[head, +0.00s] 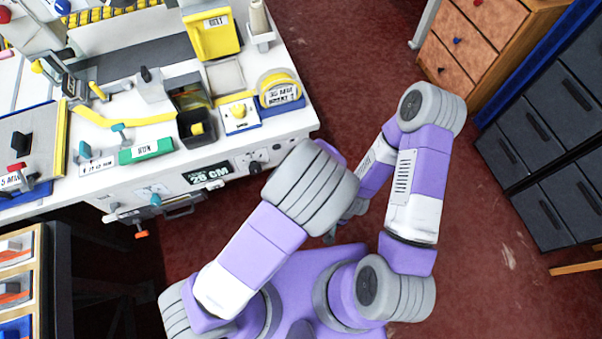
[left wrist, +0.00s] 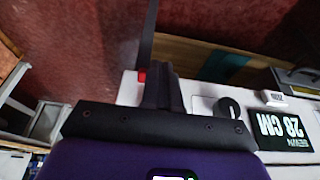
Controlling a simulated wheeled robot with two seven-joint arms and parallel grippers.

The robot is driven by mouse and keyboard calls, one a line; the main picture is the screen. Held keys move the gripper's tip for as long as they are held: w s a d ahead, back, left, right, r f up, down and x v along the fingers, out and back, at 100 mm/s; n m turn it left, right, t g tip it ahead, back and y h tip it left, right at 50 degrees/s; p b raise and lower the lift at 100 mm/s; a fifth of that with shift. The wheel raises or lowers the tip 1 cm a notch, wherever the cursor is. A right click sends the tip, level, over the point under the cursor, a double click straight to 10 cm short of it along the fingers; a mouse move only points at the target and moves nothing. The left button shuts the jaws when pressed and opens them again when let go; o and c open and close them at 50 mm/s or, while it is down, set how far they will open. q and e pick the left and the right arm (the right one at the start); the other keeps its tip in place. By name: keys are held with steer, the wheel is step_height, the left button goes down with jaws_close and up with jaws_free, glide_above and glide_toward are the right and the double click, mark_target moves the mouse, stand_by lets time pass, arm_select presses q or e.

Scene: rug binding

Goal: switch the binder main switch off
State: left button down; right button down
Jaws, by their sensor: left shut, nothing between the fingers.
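The binder bench (head: 300,122) stands at the upper left of the head view. On its front panel, right of the 28 CM sign (head: 208,174), are pale switch plates (head: 245,160) and a black knob (head: 255,168). In the left wrist view the black knob (left wrist: 228,107) shows beside a white plate (left wrist: 203,105). My left gripper (left wrist: 163,88) is shut and empty, left of them in that view. A small red part (left wrist: 142,76) shows beside its fingers; I cannot tell whether they touch. Which part is the main switch is unclear. My right gripper (head: 331,238) is mostly hidden behind my arms.
A yellow bin (head: 212,36), a tape measure (head: 279,88) and a green block (head: 146,151) are on the bench top. A wooden drawer unit (head: 470,50) and dark drawers (head: 540,150) stand at the right. Red floor lies clear between.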

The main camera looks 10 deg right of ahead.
arm_select(q)
steer(key=p+v, duration=0.2)
steer(key=v, duration=0.4)
steer(key=shift+r, duration=0.15)
steer(key=s+a+f+g+h, duration=0.1)
steer(key=s+a+f+h, duration=0.1)
steer(key=s+a+f, duration=0.3)
steer(key=s+a+f+g+h+p, duration=0.1)
steer(key=s+a+f, duration=0.4)
steer(key=a, duration=0.6)
steer(key=shift+f+g+h, duration=0.7)
steer(key=shift+f+h, duration=0.2)
steer(key=shift+h, duration=0.1)
